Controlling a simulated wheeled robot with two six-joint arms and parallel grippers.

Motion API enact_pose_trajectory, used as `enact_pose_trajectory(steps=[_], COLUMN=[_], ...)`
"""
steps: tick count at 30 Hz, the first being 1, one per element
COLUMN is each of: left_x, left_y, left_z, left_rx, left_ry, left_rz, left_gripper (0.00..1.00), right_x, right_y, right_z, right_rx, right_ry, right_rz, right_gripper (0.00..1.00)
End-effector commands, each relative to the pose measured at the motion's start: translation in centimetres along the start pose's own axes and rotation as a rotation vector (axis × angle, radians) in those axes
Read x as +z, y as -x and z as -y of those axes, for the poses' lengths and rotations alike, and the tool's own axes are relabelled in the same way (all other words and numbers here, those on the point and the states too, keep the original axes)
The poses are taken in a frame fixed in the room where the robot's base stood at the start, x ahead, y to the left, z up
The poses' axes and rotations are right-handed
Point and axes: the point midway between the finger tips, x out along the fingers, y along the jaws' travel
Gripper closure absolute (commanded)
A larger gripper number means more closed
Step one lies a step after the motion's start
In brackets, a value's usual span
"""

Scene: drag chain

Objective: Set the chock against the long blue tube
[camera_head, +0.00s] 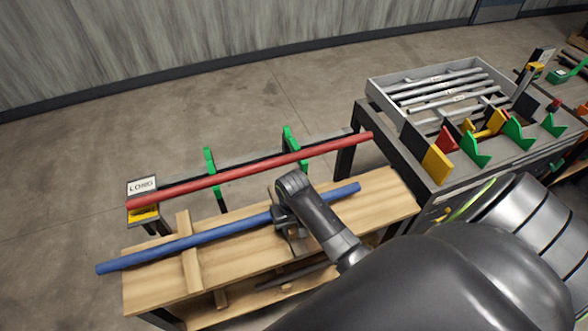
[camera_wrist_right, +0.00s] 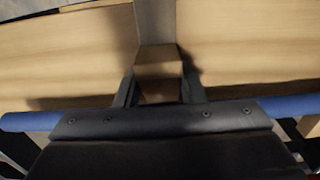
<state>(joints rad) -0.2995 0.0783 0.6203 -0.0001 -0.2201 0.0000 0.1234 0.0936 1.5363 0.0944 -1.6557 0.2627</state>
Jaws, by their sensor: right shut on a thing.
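The long blue tube (camera_head: 225,229) lies slantwise along the wooden bench top (camera_head: 385,200), its left end sticking out past the edge. My right gripper (camera_head: 292,232) points down over the bench at the tube, right of the tube's middle, and its arm hides part of the tube. In the right wrist view, the right gripper (camera_wrist_right: 160,92) is shut on a small wood-coloured chock (camera_wrist_right: 160,68) between its fingers. The blue tube (camera_wrist_right: 30,121) shows on both sides behind the gripper body. Whether chock and tube touch is hidden. My left gripper is not in view.
A wooden crosspiece (camera_head: 187,262) lies on the bench under the blue tube. A red tube (camera_head: 245,172) rests behind it on a rack with green uprights (camera_head: 209,160). A grey tray of rods (camera_head: 374,88) and coloured blocks (camera_head: 437,164) stand on the right-hand table.

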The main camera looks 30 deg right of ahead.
Motion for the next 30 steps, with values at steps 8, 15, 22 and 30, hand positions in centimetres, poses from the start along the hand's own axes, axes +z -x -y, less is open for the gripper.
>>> enact_pose_trajectory(steps=[8, 15, 22, 30], left_x=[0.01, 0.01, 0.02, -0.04], left_y=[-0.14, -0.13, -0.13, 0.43], left_z=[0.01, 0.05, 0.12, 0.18], left_rx=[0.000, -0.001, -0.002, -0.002], left_ry=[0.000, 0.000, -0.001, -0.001], left_rz=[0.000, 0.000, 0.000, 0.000], left_gripper=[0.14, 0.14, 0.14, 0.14], right_x=[-0.24, -0.22, -0.21, -0.25], right_y=[-0.15, -0.15, -0.16, 0.36], right_z=[0.01, 0.01, 0.02, 0.01], right_rx=[-0.001, -0.001, -0.001, -0.001], right_ry=[0.000, 0.000, 0.000, 0.000], right_rz=[0.000, 0.000, 0.000, 0.001], right_gripper=[0.86, 0.54, 0.39, 0.39])
